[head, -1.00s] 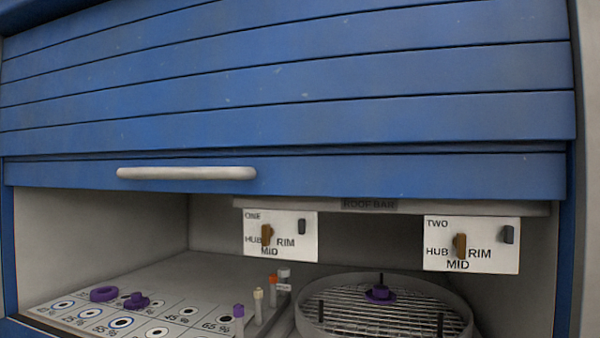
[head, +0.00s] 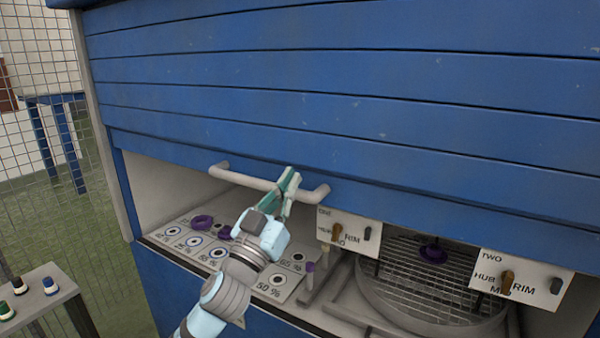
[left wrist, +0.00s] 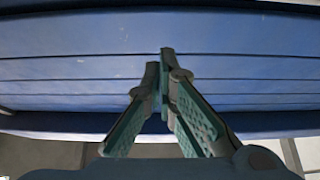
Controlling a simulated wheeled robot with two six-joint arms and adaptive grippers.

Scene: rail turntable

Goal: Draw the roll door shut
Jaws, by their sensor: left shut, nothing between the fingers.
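The blue slatted roll door (head: 340,90) covers the upper part of the cabinet front, and the opening below it is uncovered. Its pale bar handle (head: 245,180) runs along the lower slat. The handle cannot be made out there. My right gripper is not in view.
Inside the opening are a marked board (head: 195,242) with purple rings, a round wire turntable (head: 430,290), and switch plates ONE (head: 350,228) and TWO (head: 515,278). A small button stand (head: 35,295) is at lower left, beside a mesh fence (head: 40,130).

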